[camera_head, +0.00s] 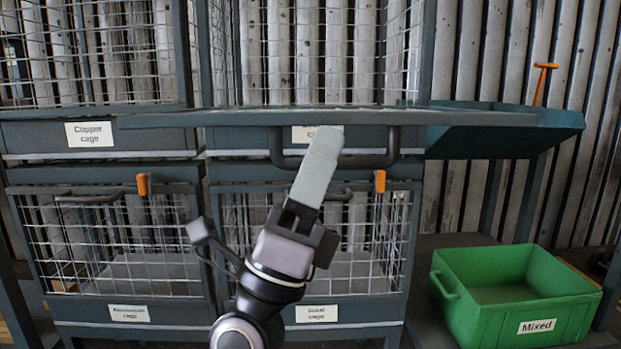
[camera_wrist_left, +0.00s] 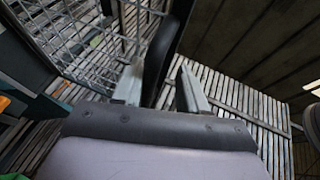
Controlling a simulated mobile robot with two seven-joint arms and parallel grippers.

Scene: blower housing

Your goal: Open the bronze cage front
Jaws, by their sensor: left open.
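In the head view, the front panel (camera_head: 220,118) of the upper right cage (camera_head: 330,50) lies level, seen edge-on, sticking out toward me. Its dark bar handle (camera_head: 392,155) hangs beneath. That cage's label (camera_head: 303,134) is mostly hidden by my gripper, so I cannot read whether it says bronze. My left gripper (camera_head: 325,145) reaches up in front of the handle. In the left wrist view, my left gripper (camera_wrist_left: 160,90) is open, with a dark bar (camera_wrist_left: 160,45) passing between or just beyond its fingers; contact is unclear. My right gripper does not show.
The copper cage (camera_head: 90,60) is at upper left. Two lower cages (camera_head: 120,245) (camera_head: 375,240) have shut mesh fronts with orange latches (camera_head: 143,184) (camera_head: 380,181). A teal tray (camera_head: 530,125) and a green Mixed bin (camera_head: 480,310) stand at right.

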